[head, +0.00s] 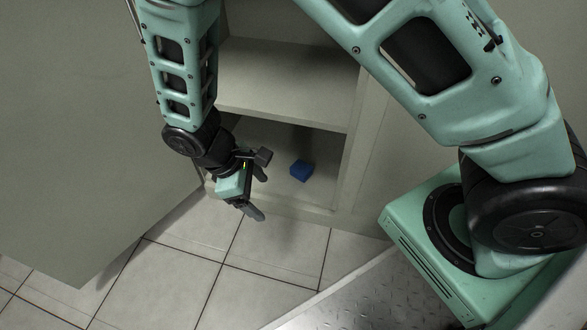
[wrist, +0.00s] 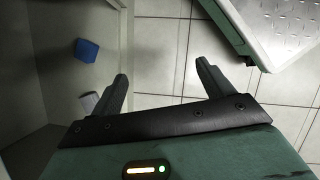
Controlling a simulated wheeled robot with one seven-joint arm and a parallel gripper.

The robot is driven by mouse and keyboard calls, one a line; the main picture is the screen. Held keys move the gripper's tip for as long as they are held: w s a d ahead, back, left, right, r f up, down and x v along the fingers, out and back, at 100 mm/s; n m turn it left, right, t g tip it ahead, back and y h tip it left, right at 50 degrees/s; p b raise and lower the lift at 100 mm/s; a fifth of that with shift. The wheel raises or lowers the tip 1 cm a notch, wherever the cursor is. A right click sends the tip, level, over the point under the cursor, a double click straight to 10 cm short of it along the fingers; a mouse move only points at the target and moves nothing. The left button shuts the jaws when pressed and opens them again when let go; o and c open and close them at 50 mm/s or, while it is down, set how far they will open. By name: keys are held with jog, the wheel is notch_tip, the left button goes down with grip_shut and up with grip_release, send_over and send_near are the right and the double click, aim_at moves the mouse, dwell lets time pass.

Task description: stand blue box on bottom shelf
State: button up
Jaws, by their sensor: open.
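The blue box (head: 301,170) rests on the bottom shelf (head: 285,190) of an open cabinet. It also shows at the upper left of the wrist view (wrist: 87,50). My gripper (head: 257,194) is just outside the cabinet front, left of the box in the head view and apart from it. Its two fingers are spread with nothing between them; in the wrist view the fingers (wrist: 162,85) have floor tiles between them. A small pale object (wrist: 89,102) shows beside the left finger in the wrist view, partly hidden; I cannot tell what it is.
An upper shelf (head: 285,105) lies above the bottom shelf. A large grey panel (head: 80,130), apparently the cabinet door, stands at the left. The tiled floor (head: 260,260) in front is clear. My base is at the lower right.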

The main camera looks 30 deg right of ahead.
jog(key=s+r+m+t+y, duration=0.1)
jog(key=s+r+m+y, duration=0.1)
jog(key=s+r, duration=0.4)
jog(key=s+d+r+m+t+y, duration=0.1)
jog(key=s+r, duration=0.6)
jog(key=r, duration=0.7)
jog(key=shift+d+m+y, duration=0.3)
jog(key=shift+m+y, duration=0.4)
jog(key=shift+y, duration=0.2)
